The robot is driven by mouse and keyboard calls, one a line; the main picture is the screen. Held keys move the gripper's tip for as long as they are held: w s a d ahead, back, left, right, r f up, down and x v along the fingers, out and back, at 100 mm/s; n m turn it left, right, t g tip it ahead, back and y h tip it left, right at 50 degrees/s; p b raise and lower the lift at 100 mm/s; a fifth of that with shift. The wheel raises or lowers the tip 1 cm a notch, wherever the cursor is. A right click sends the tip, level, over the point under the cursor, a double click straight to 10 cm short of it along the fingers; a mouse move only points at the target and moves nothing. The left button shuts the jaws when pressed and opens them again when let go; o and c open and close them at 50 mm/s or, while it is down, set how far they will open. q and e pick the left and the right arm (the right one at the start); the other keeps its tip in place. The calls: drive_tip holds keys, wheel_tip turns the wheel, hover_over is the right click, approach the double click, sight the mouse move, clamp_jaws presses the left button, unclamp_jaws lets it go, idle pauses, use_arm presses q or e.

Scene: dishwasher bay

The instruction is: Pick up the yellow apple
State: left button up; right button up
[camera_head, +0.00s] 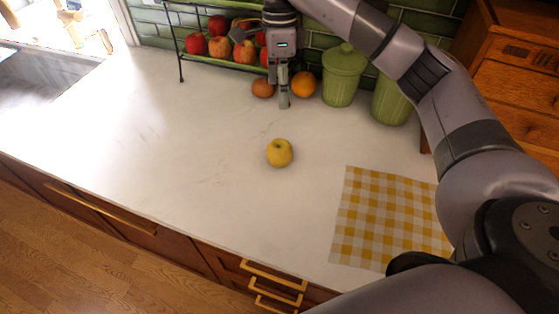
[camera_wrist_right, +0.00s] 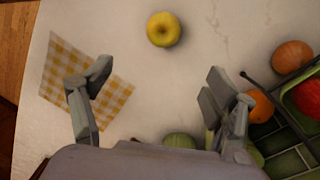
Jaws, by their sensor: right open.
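The yellow apple (camera_head: 280,153) sits alone on the white countertop (camera_head: 190,140) in the head view. In the right wrist view the apple (camera_wrist_right: 163,29) is at the top middle, beyond the fingertips. My right gripper (camera_head: 284,98) hangs pointing down above the back of the counter, behind the apple and apart from it. In the right wrist view its fingers (camera_wrist_right: 158,88) are spread wide with nothing between them. My left gripper is not in either view.
A wire rack (camera_head: 180,55) with several red apples stands at the back wall. A checkered cloth (camera_head: 385,220) lies at right. The counter around the apple is clear.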

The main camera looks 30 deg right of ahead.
sight(279, 144)
drive_tip(key=f, duration=0.4)
drive_tip(key=s+f+p, duration=0.1)
drive_tip(key=f, duration=0.4)
drive_tip(key=f+p, duration=0.1)
drive_tip(key=f, duration=0.3)
drive_tip(key=shift+s+a+f, duration=0.2)
drive_tip(key=shift+a+f, duration=0.05)
drive_tip(key=shift+a, duration=0.1)
drive_tip(key=f+p, duration=0.2)
drive_tip(key=f, duration=0.1)
drive_tip(key=f+p, duration=0.1)
drive_tip(key=shift+a+f, duration=0.25)
drive_tip(key=shift+f, duration=0.45)
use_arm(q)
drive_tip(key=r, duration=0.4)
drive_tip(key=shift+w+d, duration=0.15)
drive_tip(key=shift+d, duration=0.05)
use_arm(e)
drive_tip(key=shift+c, duration=0.2)
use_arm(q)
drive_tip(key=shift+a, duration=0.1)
use_arm(e)
drive_tip(key=c, duration=1.3)
